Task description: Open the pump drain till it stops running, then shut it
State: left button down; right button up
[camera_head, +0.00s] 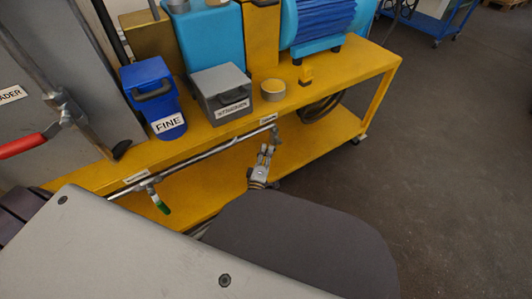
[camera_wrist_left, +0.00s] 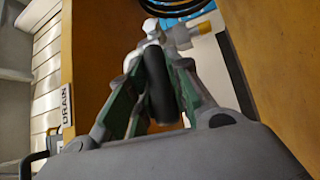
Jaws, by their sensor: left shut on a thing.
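A thin metal drain pipe (camera_head: 215,150) runs along the front of the yellow bench. My left gripper (camera_head: 266,152) is at its right end, below a small pale label (camera_head: 268,120). In the left wrist view my left gripper (camera_wrist_left: 158,95) is shut on a dark, rounded valve handle (camera_wrist_left: 158,80), with green-edged fingers on both sides of it. The silver valve body (camera_wrist_left: 152,28) shows just beyond the fingertips, with a brass-coloured end (camera_wrist_left: 204,27) to its right. A label reading DRAIN (camera_wrist_left: 66,106) is on the left. I cannot see any liquid. My right gripper is not in view.
Another valve with a green-tipped lever (camera_head: 157,198) is at the pipe's left. On the bench (camera_head: 380,75) stand a blue box marked FINE (camera_head: 150,95), a grey box (camera_head: 222,90), a tape roll (camera_head: 273,89) and a blue motor (camera_head: 320,22).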

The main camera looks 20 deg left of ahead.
pick_arm(q)
jog(key=shift+f+b, duration=0.15)
jog(key=shift+b, duration=0.15)
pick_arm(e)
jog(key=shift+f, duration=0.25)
